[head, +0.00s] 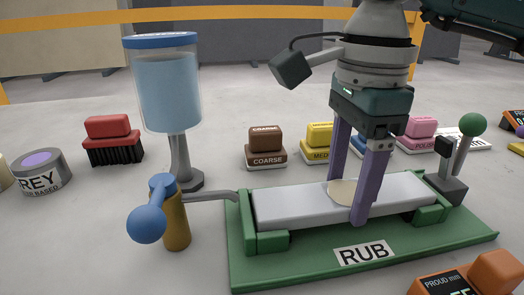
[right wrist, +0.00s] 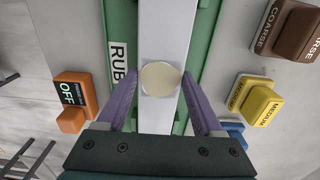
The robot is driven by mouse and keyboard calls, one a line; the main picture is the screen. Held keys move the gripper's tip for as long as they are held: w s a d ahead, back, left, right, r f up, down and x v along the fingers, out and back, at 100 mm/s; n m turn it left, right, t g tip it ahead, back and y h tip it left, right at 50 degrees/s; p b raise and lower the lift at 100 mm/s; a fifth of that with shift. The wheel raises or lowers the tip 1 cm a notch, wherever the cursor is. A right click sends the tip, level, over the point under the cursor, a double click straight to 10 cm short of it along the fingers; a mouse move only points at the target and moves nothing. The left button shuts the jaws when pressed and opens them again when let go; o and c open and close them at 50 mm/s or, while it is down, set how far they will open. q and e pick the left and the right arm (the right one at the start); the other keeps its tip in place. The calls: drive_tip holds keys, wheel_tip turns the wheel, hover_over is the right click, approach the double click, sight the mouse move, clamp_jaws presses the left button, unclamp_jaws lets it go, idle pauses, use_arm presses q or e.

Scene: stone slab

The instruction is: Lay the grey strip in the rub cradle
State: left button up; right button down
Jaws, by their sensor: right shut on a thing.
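The long pale grey strip (head: 300,205) lies lengthwise over the green rub cradle (head: 262,270), between its green end blocks. A round cream patch (head: 343,191) shows on its top face, also in the right wrist view (right wrist: 160,79). My right gripper (head: 350,205) points down over the strip, one purple finger on each long side, shut on it near the patch. The strip looks level; whether it bears fully on the cradle is hard to tell. My left gripper is not in view.
A blue-topped water vessel (head: 168,90) and an ochre post with a blue knob (head: 176,225) stand left of the cradle. Coarse (head: 266,145) and medium (head: 318,140) blocks sit behind. A green-knobbed lever (head: 465,140) stands right; an orange gauge (head: 465,280) is in front.

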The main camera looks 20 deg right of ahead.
sight(346, 193)
drive_tip(key=shift+c, duration=0.2)
unclamp_jaws()
drive_tip(key=shift+f, duration=0.1)
drive_tip(key=shift+r, duration=0.35)
wheel_tip(346, 193, up, 12)
drive_tip(key=p, duration=0.1)
drive_tip(key=shift+f, duration=0.15)
